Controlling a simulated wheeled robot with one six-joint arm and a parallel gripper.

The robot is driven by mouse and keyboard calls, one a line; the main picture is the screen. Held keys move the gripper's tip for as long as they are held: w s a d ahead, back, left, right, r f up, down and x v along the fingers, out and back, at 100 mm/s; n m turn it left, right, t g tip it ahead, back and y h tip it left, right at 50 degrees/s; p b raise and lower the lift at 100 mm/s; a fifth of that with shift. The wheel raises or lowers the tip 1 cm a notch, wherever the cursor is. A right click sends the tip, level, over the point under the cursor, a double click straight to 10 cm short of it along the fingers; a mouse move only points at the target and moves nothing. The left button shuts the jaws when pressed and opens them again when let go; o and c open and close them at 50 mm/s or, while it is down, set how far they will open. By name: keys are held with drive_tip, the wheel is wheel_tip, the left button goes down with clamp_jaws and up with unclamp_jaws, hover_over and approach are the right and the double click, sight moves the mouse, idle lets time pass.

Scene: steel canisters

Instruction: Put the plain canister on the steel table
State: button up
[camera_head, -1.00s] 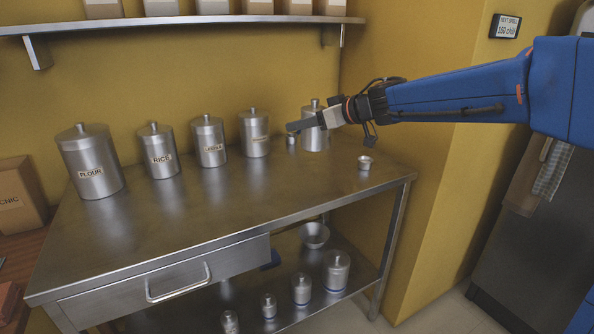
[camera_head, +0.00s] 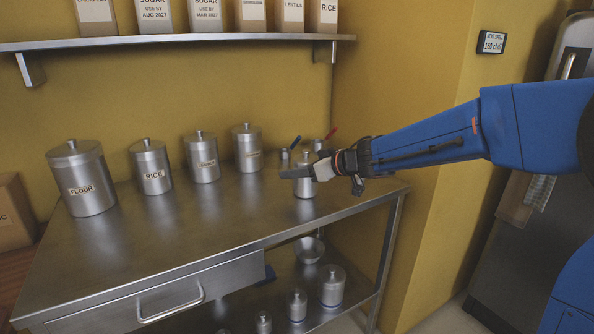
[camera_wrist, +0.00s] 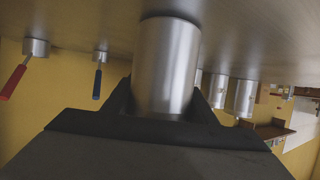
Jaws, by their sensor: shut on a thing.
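The plain canister (camera_head: 304,188), a steel cylinder with a knobbed lid and no label visible, stands upright at the right part of the steel table (camera_head: 225,215). My gripper (camera_head: 297,173) is shut around its body from the right. In the wrist view, which is upside down, the canister (camera_wrist: 166,60) sits between the two dark jaws (camera_wrist: 165,98). Its base is at or very close to the table top; I cannot tell whether it touches. Part of its body is hidden behind the gripper.
Labelled canisters, including flour (camera_head: 83,180) and rice (camera_head: 152,168), stand in a row to the left. Two small steel pots with a blue handle (camera_head: 295,142) and a red handle (camera_head: 331,133) stand behind. The table's front middle is clear. A wall shelf (camera_head: 180,40) hangs above.

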drive_tip(key=o, duration=1.2)
drive_tip(key=shift+f, duration=0.1)
drive_tip(key=v, duration=1.2)
